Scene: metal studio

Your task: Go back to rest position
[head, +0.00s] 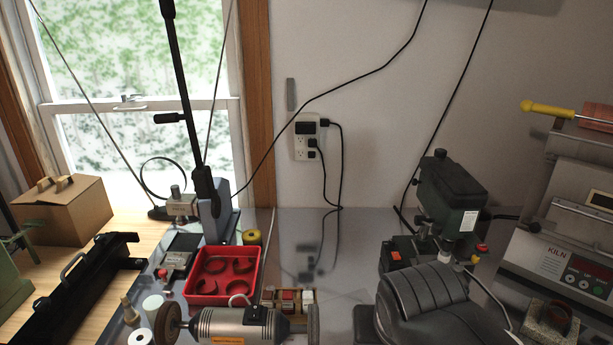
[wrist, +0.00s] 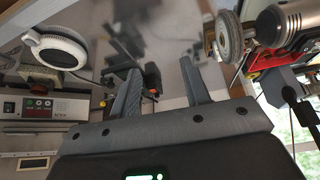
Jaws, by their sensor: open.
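My gripper (wrist: 160,68) shows in the wrist view with its two grey fingers spread apart. Nothing is held between them. Behind the fingers is the grey metal worktop (wrist: 175,30), apart from the fingertips as far as I can tell.
A green drill press (head: 450,195) stands right of centre, a kiln (head: 565,235) at far right. A cardboard box (head: 60,210) is at left. The worktop's middle (head: 340,250) looks fairly clear.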

